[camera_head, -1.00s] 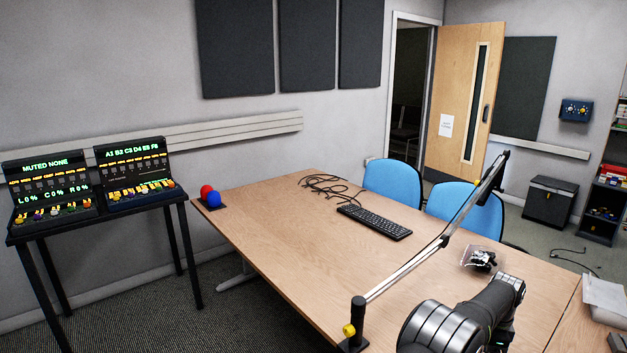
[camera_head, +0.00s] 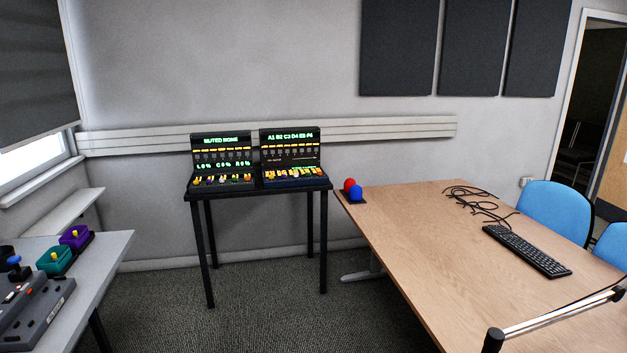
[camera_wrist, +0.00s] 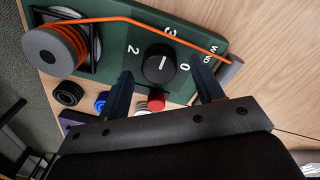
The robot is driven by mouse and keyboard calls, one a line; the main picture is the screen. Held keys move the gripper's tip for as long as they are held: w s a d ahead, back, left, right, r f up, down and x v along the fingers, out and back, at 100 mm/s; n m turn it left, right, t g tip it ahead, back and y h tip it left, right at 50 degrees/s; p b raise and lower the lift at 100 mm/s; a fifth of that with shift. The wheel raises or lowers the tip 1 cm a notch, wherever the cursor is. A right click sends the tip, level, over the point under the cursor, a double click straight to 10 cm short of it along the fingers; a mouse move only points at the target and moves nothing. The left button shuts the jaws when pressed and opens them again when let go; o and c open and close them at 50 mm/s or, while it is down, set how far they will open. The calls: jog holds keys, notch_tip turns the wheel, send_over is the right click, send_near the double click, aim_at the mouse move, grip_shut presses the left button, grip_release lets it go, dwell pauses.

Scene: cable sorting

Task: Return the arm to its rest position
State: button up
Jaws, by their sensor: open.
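My gripper (camera_wrist: 162,92) shows in the wrist view with its two dark fingers spread apart and nothing between them. Beyond the fingertips is a dark green panel (camera_wrist: 134,25) with a black round knob (camera_wrist: 159,63) and white marks 0, 1, 2 and 3. The knob sits in line with the gap between the fingers; I cannot tell the distance. The head view does not show my gripper.
An orange cable (camera_wrist: 120,18) runs from a spool (camera_wrist: 55,50) across the panel. Red (camera_wrist: 156,102) and blue buttons lie near the fingers. The head view shows a wooden table (camera_head: 440,225) with a keyboard (camera_head: 525,250), and two consoles (camera_head: 222,160) on a black stand.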

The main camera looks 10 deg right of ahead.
notch_tip(320, 180, up, 15)
notch_tip(320, 180, down, 17)
jog(key=shift+a+f, duration=0.1)
jog(key=shift+r+n, duration=0.25)
jog(key=shift+n, duration=0.55)
jog(key=n, duration=1.1)
jog(key=shift+n+h, duration=0.3)
jog(key=n, duration=0.4)
jog(key=shift+n, duration=0.3)
